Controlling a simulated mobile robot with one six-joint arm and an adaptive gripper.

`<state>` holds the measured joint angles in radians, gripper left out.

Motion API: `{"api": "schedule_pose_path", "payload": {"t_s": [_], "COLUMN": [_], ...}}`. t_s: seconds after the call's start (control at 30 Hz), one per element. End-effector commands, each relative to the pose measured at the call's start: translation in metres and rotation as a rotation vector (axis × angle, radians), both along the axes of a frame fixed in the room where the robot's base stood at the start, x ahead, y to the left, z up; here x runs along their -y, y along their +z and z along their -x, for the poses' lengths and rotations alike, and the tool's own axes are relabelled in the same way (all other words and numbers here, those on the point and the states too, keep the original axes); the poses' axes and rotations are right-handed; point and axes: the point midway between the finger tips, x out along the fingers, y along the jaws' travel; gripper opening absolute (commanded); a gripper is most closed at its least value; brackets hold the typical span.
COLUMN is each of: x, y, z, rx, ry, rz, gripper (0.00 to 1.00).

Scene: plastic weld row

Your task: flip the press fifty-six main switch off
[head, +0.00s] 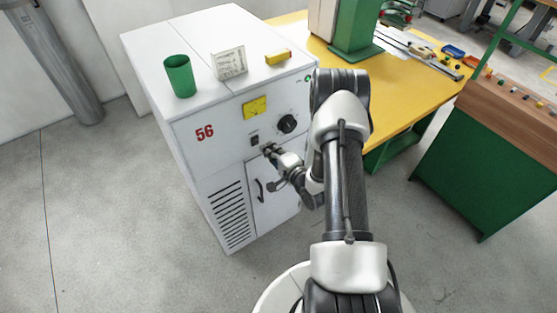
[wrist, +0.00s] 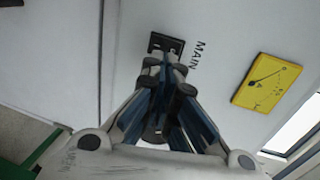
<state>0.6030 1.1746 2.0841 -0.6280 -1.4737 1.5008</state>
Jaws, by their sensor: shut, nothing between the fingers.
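The press fifty-six cabinet (head: 205,160) is a white box with a red "56" on its front. Its main switch (head: 255,140) is a small dark switch below the yellow meter. In the wrist view the switch (wrist: 166,42) is a black plate beside the word "MAIN". My gripper (head: 267,149) is shut and empty, just below and right of the switch in the head view. In the wrist view the fingertips of my gripper (wrist: 165,62) overlap the switch's lower edge and hide part of it. I cannot tell whether they touch it or which way it is set.
A yellow meter (head: 255,107) and a black knob (head: 287,123) sit near the switch. A dark door handle (head: 259,190) is below. A green cup (head: 180,76), a small sign (head: 230,63) and a yellow block (head: 278,57) stand on top. A yellow table (head: 400,95) stands behind.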

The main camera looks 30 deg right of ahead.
Motion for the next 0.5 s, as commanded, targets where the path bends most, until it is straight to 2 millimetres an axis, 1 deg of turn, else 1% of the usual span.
{"api": "schedule_pose_path", "payload": {"t_s": [0.03,0.2,0.33,0.5], "x": [-0.001,-0.001,-0.001,-0.001], "y": [0.001,0.003,0.004,0.004], "z": [-0.008,-0.023,-0.027,-0.027], "rx": [0.003,0.001,0.001,0.0], "ry": [0.001,0.0,-0.001,-0.001], "rz": [0.002,0.001,-0.001,-0.001], "gripper": [0.0,0.0,0.0,0.0]}}
